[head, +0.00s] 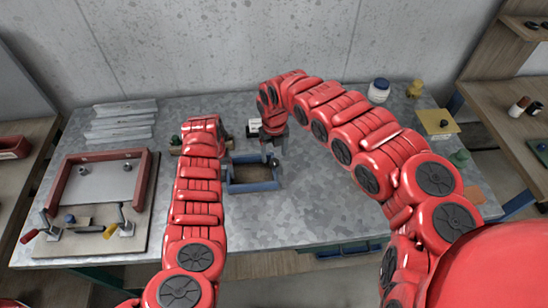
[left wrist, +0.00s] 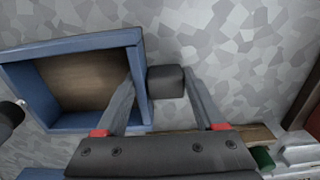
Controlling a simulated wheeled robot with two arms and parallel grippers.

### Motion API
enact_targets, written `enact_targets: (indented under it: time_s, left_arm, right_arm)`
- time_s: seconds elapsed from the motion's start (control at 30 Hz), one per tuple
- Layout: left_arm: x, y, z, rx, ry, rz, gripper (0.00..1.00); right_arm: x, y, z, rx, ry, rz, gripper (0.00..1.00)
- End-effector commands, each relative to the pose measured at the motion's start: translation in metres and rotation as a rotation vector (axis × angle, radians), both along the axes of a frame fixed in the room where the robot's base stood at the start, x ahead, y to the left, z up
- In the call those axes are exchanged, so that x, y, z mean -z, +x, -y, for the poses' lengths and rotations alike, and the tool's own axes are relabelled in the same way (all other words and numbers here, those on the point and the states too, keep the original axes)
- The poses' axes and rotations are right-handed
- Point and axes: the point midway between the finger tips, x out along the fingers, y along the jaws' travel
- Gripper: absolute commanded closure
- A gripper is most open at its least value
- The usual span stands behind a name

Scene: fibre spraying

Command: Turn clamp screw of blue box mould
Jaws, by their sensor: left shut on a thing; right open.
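The blue box mould (head: 253,186) is an open rectangular frame with a brown floor. It stands on the table between my two arms, and it also shows at the left of the left wrist view (left wrist: 95,42). The clamp screw's dark square knob (left wrist: 166,81) is beside the mould's wall. My left gripper (left wrist: 160,82) is shut on this knob, one finger on each side. In the head view my left gripper (head: 226,148) is at the mould's left side, partly hidden by its arm. My right gripper (head: 274,142) is open, above the mould's far right corner.
A red-framed mould (head: 105,178) with toggle clamps lies on a board at the left. Grey strips (head: 122,120) lie behind it. The table right of the blue mould is clear.

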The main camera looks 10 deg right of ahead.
Motion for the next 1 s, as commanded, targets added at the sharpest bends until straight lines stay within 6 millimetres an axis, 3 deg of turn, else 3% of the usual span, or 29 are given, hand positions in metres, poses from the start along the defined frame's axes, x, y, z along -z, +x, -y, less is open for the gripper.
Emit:
enact_targets:
  time_s: [0.2,0.53,0.9,1.0]
  left_arm:
    - [0.0,0.0,0.001,0.0,-0.001,0.001,1.0]
    - [0.0,0.0,0.001,0.001,-0.002,0.001,1.0]
    - [0.0,0.0,0.001,0.0,-0.001,0.001,1.0]
    - [0.0,0.0,0.001,0.0,-0.001,0.001,1.0]
  right_arm:
    - [0.025,0.0,-0.001,-0.001,0.001,0.001,0.29]
    - [0.029,0.0,0.0,0.001,0.0,0.0,0.29]
    - [0.029,0.0,0.0,0.001,0.0,0.0,0.96]
    - [0.029,0.0,0.0,0.001,0.0,0.0,1.0]
